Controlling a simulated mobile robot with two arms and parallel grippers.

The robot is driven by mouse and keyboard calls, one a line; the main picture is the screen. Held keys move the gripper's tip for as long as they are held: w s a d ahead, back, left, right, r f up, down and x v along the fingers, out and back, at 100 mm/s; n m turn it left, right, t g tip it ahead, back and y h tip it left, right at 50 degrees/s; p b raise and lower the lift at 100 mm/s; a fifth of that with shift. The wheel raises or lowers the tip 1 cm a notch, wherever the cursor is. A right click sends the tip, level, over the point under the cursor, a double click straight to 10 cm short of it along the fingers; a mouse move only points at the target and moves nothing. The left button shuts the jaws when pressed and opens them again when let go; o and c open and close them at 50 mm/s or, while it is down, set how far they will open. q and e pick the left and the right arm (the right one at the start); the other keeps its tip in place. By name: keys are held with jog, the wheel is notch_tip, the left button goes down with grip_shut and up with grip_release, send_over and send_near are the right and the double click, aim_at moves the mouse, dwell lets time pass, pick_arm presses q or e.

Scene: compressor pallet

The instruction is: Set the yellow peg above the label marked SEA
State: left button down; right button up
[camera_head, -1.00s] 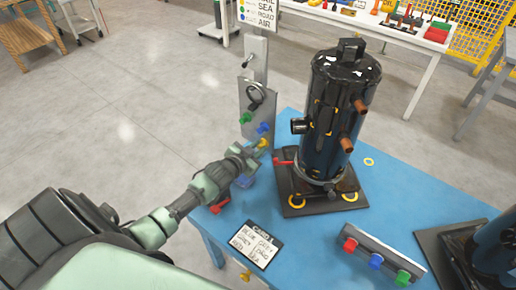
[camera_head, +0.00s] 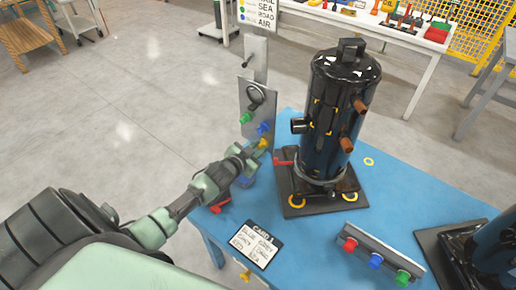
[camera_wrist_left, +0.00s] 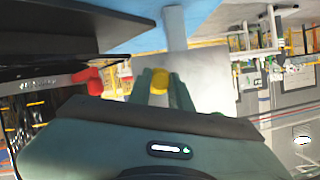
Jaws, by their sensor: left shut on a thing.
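The yellow peg (camera_head: 263,143) is at the lower end of a grey upright panel (camera_head: 247,97), below a blue peg (camera_head: 263,128) and a green peg (camera_head: 246,118). My left gripper (camera_head: 257,147) is shut on the yellow peg. In the left wrist view the yellow peg (camera_wrist_left: 160,79) shows between the two fingertips (camera_wrist_left: 161,88), in front of a pale plate. I cannot tell whether the peg touches the panel. My right gripper is not in view.
A black compressor (camera_head: 335,115) stands on the blue table (camera_head: 310,235), close right of the panel. A red-handled part (camera_head: 284,162) juts from it toward my gripper. A written card (camera_head: 254,245) and a rail with coloured knobs (camera_head: 378,258) lie in front.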

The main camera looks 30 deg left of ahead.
pick_arm(q)
jog(key=shift+s+a+p, duration=0.15)
jog(key=shift+s+p, duration=0.8)
jog(key=shift+s, duration=0.55)
jog(key=shift+s+a+p, duration=0.1)
jog(key=shift+s+p, duration=0.8)
jog(key=shift+s, duration=0.55)
